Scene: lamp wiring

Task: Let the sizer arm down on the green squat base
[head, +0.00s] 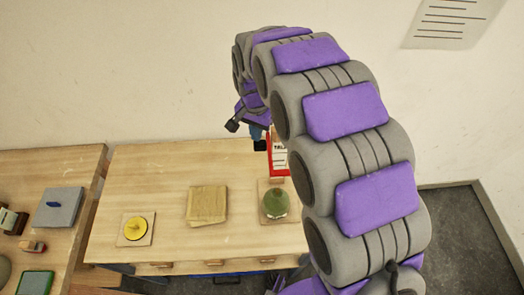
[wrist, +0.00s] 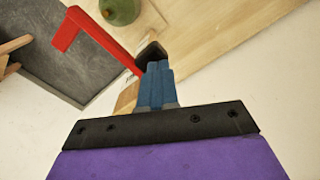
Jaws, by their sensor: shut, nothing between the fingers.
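The green squat base (head: 275,203) is a rounded green piece on a thin wooden board at the right of the table. It also shows in part at the top of the wrist view (wrist: 120,10). The red sizer arm (head: 271,156) stands raised behind the base, beside a white printed card. In the wrist view the red arm (wrist: 102,40) is a slanting bar with a bent end, apart from the base. My gripper (head: 259,140) is shut and empty, close beside the red arm. Its blue fingers (wrist: 154,80) end near the bar's lower end; whether they touch is unclear.
A yellow disc (head: 135,228) on a board and a square wooden block (head: 207,205) stand left of the base. A wall rises behind.

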